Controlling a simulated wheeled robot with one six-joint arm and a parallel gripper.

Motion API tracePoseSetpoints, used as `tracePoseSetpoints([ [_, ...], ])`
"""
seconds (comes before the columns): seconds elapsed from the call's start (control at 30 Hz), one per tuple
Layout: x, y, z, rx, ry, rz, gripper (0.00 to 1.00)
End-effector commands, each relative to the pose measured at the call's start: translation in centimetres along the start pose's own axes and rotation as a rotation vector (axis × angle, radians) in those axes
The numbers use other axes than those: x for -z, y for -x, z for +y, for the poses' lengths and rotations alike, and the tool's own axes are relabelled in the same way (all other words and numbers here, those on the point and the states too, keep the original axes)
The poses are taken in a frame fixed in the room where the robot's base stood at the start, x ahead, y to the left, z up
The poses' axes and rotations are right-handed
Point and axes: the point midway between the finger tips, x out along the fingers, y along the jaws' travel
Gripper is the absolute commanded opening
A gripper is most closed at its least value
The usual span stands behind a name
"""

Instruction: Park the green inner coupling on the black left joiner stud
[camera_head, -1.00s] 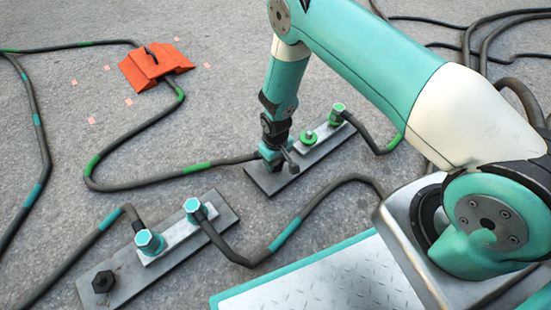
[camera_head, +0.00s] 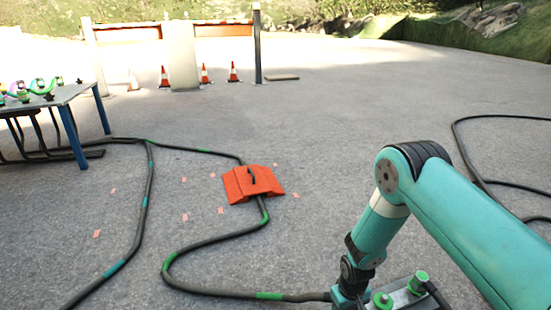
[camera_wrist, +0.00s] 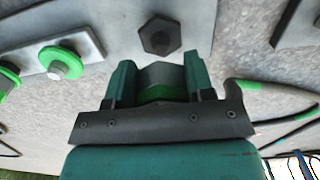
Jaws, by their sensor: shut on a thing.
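My gripper (camera_wrist: 160,90) is shut on the green inner coupling (camera_wrist: 158,93), a grey piece with a green band between the two teal fingers. The black left joiner stud (camera_wrist: 160,35), a dark hex piece on a grey plate, lies just beyond the fingertips in the wrist view. The coupling appears short of the stud there; the height gap cannot be told. In the head view my gripper (camera_head: 346,299) is cut by the bottom edge, and the held coupling and stud are not visible.
A green-ringed stud (camera_wrist: 60,62) sits on a raised bar left of the black stud; green-topped pieces (camera_head: 418,283) show in the head view. A cable (camera_wrist: 270,88) runs right from my gripper. An orange cable ramp (camera_head: 252,184) and a blue table (camera_head: 75,100) stand farther off.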

Motion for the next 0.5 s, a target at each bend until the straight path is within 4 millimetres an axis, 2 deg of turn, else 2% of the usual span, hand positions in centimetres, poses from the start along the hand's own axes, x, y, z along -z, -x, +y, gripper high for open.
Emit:
tracePoseSetpoints([
  [0.03,0.1,2.7,0.0,0.0,0.0,0.002,0.0],
  [0.1,0.1,4.8,0.0,0.0,0.0,0.003,0.0],
  [0.27,0.3,14.0,2.6,-0.001,-0.081,0.011,0.0],
  [0.4,-0.7,22.1,4.7,-0.001,-0.15,0.011,0.0],
  [0.5,-2.0,27.2,5.9,0.0,-0.197,0.009,0.0],
])
